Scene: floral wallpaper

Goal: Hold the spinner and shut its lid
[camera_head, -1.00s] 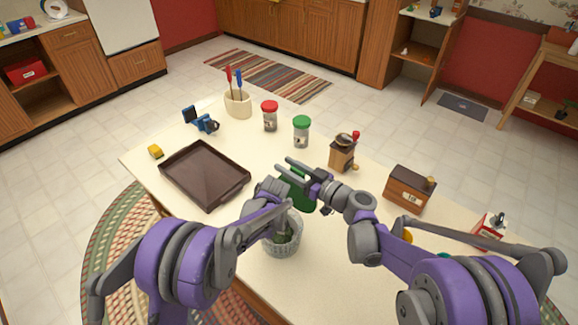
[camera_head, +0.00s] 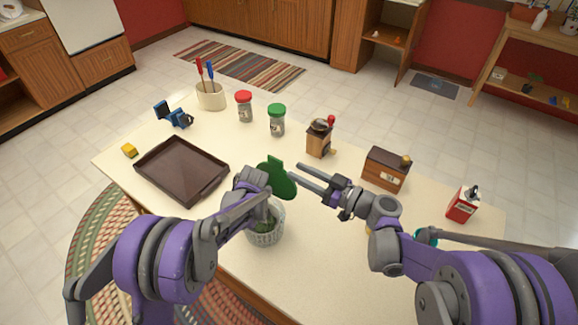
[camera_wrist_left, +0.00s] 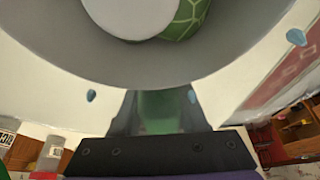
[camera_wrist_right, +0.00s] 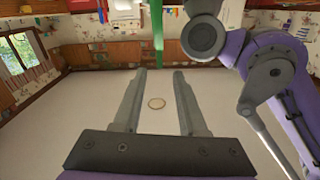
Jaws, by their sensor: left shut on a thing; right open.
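The spinner (camera_head: 265,236) is a pale see-through basket with green stuff inside, standing on the table near its front edge. Its dark green lid (camera_head: 278,180) is raised steeply at the far side of the basket. My left gripper (camera_head: 256,192) is shut on the spinner at its upper part; the contact is partly hidden by the arm. The left wrist view shows the spinner's wide grey rim (camera_wrist_left: 150,72) up close. My right gripper (camera_head: 298,172) is open and empty, just right of the lid. In the right wrist view the lid (camera_wrist_right: 158,38) appears edge-on beyond the fingertips.
A dark tray (camera_head: 150,172) lies left. Red-lidded (camera_head: 244,108) and green-lidded (camera_head: 277,122) jars, a grinder (camera_head: 319,140) and a wooden box (camera_head: 384,172) stand behind. Table between box and right gripper is clear.

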